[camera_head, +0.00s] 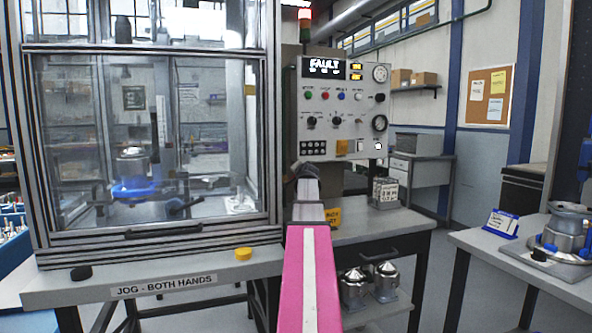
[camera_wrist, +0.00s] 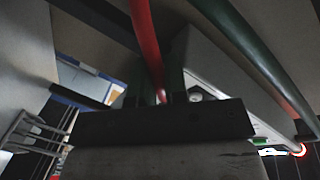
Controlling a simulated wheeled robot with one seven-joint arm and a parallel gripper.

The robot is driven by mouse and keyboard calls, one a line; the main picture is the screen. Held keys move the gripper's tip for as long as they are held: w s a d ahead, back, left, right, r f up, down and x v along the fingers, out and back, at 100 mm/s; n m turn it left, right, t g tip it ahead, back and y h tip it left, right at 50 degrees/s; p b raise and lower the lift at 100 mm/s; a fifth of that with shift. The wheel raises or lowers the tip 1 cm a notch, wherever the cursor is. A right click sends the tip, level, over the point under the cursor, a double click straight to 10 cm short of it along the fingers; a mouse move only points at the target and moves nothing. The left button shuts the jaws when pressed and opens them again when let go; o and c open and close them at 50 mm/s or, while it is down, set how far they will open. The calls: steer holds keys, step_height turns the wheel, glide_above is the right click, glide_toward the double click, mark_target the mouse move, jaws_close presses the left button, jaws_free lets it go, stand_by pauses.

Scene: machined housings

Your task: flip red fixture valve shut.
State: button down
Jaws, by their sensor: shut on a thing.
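In the wrist view a long red bar (camera_wrist: 147,42), which looks like the red valve's handle or a red pipe, runs down from the top edge to my gripper (camera_wrist: 161,97). Its lower end sits between my two short dark fingers, and they are shut on it. The dark gripper body hides what lies below. The valve's body and the handle's angle to its pipe cannot be made out. In the head view my arm reaches forward at centre toward the control panel, and no red valve can be picked out.
A dark green pipe (camera_wrist: 245,45) passes close on the right in the wrist view. In the head view stand a glazed machine enclosure (camera_head: 150,235), a control panel (camera_head: 345,110) reading FAULT, a grey bench (camera_head: 375,228) and a right-hand table (camera_head: 500,255). Floor shows between the tables.

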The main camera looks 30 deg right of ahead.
step_height(320, 180, down, 6)
steer(key=d+m+y, duration=0.2)
steer(key=m, duration=0.5)
steer(key=shift+s+r+m, duration=0.2)
steer(key=shift+s+m, duration=0.1)
steer(key=c, duration=1.1)
jaws_free()
steer(key=shift+c, duration=0.2)
steer(key=v, duration=1)
steer(key=shift+s+r, duration=0.15)
steer(key=shift+s, duration=0.25)
